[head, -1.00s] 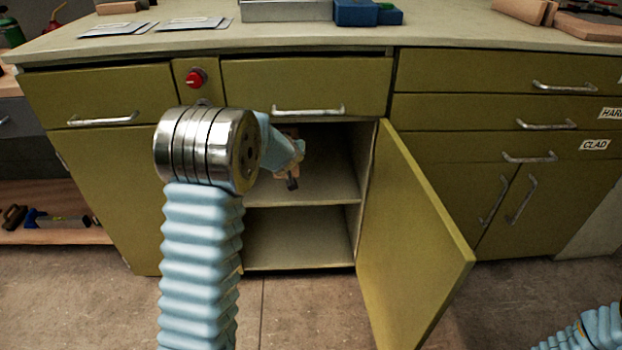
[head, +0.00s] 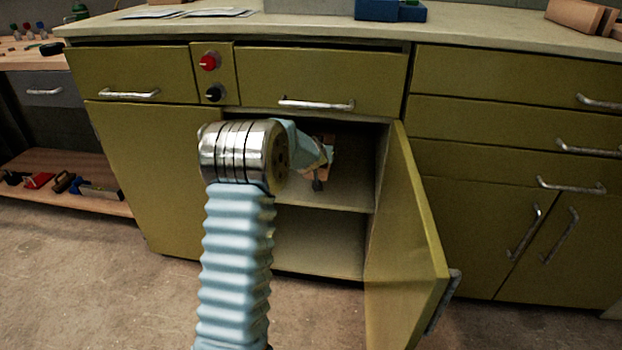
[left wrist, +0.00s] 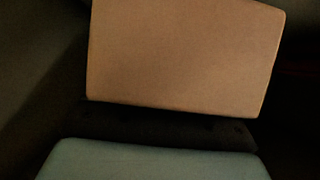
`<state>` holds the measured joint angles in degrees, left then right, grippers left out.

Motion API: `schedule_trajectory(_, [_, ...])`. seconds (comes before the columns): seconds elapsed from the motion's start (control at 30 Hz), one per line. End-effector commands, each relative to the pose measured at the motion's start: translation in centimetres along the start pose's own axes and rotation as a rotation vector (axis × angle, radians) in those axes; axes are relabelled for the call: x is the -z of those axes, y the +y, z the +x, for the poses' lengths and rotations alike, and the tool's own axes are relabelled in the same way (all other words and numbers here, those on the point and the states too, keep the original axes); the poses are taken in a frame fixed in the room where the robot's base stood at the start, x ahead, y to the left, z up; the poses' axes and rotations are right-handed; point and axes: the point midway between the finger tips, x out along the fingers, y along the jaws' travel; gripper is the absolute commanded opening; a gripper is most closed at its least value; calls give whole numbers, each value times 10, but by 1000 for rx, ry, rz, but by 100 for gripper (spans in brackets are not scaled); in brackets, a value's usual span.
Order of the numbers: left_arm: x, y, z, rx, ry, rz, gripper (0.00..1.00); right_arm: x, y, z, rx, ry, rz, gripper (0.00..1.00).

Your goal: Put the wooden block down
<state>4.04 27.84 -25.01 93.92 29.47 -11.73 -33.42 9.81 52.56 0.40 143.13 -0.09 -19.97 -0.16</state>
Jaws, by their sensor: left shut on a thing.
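The wooden block (left wrist: 185,52) fills the upper middle of the left wrist view, a plain tan face close to the camera. My left gripper (head: 322,180) reaches into the open cupboard and is shut on the block, above the middle shelf (head: 345,192). In the head view only a small brown patch of the block (head: 328,143) shows beside the gripper. My left forearm hides part of the cupboard opening. I cannot tell whether the block touches the shelf. My right gripper is not in view.
The cupboard door (head: 405,240) stands open to the right of my left arm. A lower compartment (head: 320,243) is empty where visible. Drawers with metal handles (head: 318,104) sit above. A blue box (head: 390,10) and wooden pieces (head: 582,16) lie on the countertop.

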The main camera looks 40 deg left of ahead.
Motion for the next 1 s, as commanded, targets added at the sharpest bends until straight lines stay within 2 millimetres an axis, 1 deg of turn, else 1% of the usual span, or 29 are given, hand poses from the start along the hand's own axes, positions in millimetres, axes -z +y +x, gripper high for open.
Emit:
schedule_trajectory(0.03, [-16, -9, 13, 3, -2, -2, 34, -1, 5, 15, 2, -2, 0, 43])
schedule_trajectory(0.17, [-26, -23, 28, 1, -1, 0, 34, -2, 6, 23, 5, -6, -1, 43])
schedule_trajectory(0.37, [-32, -30, 36, -1, 0, 1, 34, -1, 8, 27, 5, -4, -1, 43])
schedule_trajectory(0.43, [-38, -34, 42, -1, -1, 1, 34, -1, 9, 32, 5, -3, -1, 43])
schedule_trajectory(0.53, [-54, -32, 50, -2, -3, 0, 34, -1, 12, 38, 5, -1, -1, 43])
schedule_trajectory(0.6, [-60, -32, 53, -3, -1, 1, 34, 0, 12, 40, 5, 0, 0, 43])
schedule_trajectory(0.83, [-59, -31, 52, -3, 0, 1, 34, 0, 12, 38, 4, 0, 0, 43])
schedule_trajectory(0.93, [-62, -31, 54, -3, 0, 1, 34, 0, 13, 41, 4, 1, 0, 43])
schedule_trajectory(0.97, [-63, -31, 54, -3, -2, 1, 80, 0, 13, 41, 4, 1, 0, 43])
schedule_trajectory(1.0, [-62, -31, 54, -3, -2, 1, 86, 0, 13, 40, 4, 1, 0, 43])
